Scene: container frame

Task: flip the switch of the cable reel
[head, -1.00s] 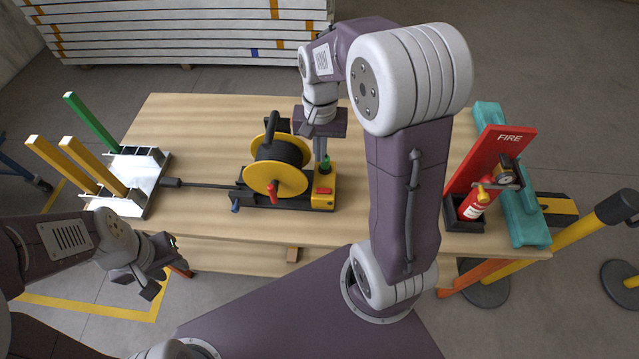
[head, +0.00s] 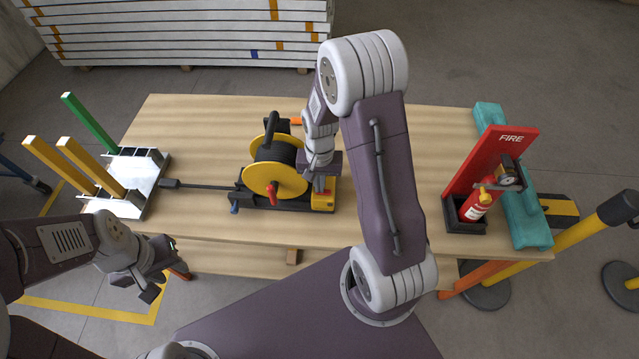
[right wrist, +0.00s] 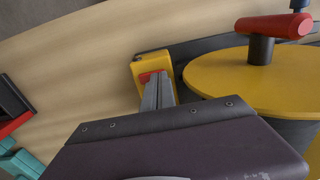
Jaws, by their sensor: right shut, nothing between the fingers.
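The cable reel (head: 278,190) has yellow flanges and a dark drum, and stands on the table. Its yellow switch box (head: 323,203) is at its right end; in the right wrist view the box (right wrist: 139,68) carries a red switch (right wrist: 150,76). My right gripper (head: 319,190) is shut and empty, pointing down over the box. In the right wrist view its fingertips (right wrist: 157,80) overlap the red switch, at or very near it; contact cannot be told. The switch's tilt is mostly hidden. My left gripper (head: 160,283) hangs in front of the table's left side; its opening is unclear.
A red crank handle (right wrist: 275,27) sticks out of the reel's flange. A metal stand with yellow and green posts (head: 140,180) is at left. A red fire board (head: 490,165) with an extinguisher (head: 473,207) stands at right. The table between is clear.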

